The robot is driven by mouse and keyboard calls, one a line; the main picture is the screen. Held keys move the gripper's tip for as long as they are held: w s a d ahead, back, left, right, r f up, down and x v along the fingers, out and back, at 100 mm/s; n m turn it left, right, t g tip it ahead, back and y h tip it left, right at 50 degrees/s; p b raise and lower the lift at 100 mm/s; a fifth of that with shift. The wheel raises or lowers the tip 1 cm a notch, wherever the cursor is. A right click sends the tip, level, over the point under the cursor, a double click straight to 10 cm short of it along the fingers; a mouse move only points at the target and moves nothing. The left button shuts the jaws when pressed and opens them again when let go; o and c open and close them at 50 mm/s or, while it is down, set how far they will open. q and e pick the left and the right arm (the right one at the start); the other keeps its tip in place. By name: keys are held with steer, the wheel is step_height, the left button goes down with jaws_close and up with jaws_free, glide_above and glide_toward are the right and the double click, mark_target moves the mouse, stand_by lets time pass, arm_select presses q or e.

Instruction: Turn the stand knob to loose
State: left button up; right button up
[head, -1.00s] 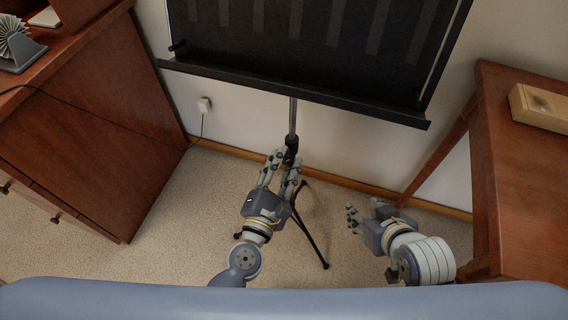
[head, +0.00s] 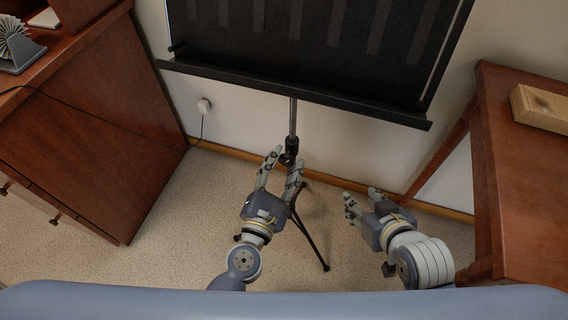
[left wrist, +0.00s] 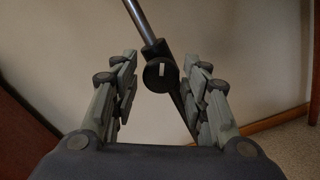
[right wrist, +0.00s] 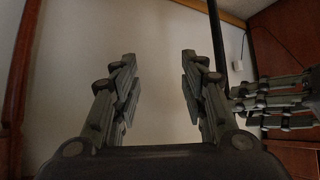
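The black stand knob (left wrist: 161,74) has a white mark on its face and sits on the stand's pole, seen between my left fingers in the left wrist view. In the head view the knob area (head: 290,153) is just beyond my left fingertips. My left gripper (head: 281,163) is open, its fingers apart on either side of the knob without visible contact. The music stand (head: 293,115) has a thin grey pole, a black desk above and tripod legs below. My right gripper (head: 362,199) is open and empty, low to the right of the stand.
A wooden cabinet (head: 95,130) stands at the left. A wooden table or bench (head: 520,170) with a wooden box (head: 540,106) is at the right. A wall socket with a cord (head: 204,105) is behind. Carpet is free around the tripod legs.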

arm_select(q)
steer(key=shift+s, duration=0.1)
steer(key=v, duration=1.2)
stand_by(0.4)
